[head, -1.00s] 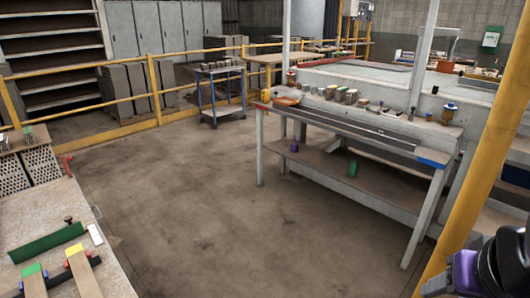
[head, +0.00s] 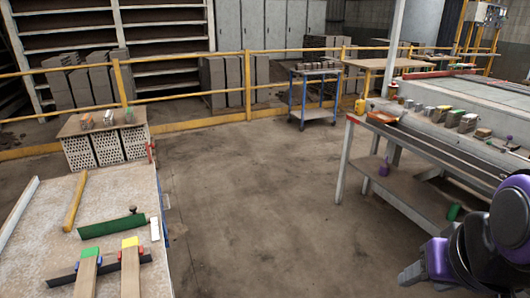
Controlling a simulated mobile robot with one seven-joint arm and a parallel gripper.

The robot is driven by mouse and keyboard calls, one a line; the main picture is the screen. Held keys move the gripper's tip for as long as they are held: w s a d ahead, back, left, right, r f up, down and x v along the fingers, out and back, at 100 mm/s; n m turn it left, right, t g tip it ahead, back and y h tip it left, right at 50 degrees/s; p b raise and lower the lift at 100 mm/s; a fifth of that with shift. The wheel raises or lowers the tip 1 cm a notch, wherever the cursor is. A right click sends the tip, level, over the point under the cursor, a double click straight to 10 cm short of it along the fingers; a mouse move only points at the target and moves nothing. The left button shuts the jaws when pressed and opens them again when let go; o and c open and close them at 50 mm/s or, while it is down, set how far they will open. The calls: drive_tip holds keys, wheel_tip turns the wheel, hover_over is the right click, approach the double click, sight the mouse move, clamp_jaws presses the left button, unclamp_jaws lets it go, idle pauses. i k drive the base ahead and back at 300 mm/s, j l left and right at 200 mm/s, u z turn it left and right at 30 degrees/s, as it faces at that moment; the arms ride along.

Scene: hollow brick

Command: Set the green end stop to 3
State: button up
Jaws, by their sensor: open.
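On the pale bench (head: 30,265) at the lower left, a wooden bar with a bright green end (head: 90,253) lies beside a wooden bar with a yellow end (head: 131,243). Both cross a dark rail (head: 62,278) with small blue and red pieces near them. Behind them lies a dark green bar (head: 110,226) with a black knob. I cannot tell which green piece is the end stop, and no number marks are readable.
A small white piece (head: 155,229) and a yellow-brown bar (head: 75,201) lie on the bench. Perforated bricks (head: 95,150) stand behind it. A workbench (head: 425,148) with small blocks stands right, a blue trolley (head: 315,113) further back before a yellow railing (head: 200,92). The middle floor is clear.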

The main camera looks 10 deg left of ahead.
sight(104, 227)
drive_tip(key=i+j+u, duration=0.2)
drive_tip(key=i, duration=0.35)
drive_tip(key=i+l+u, duration=0.2)
drive_tip(key=i, duration=0.3)
drive_tip(key=i+u, duration=0.2)
drive_tip(key=i, duration=0.35)
drive_tip(key=i+l+u, duration=0.2)
drive_tip(key=i, duration=0.3)
drive_tip(key=i+u, duration=0.45)
drive_tip(key=u, duration=0.25)
drive_tip(key=i+l+u, duration=0.1)
drive_tip(key=i+u, duration=0.25)
drive_tip(key=k, duration=0.1)
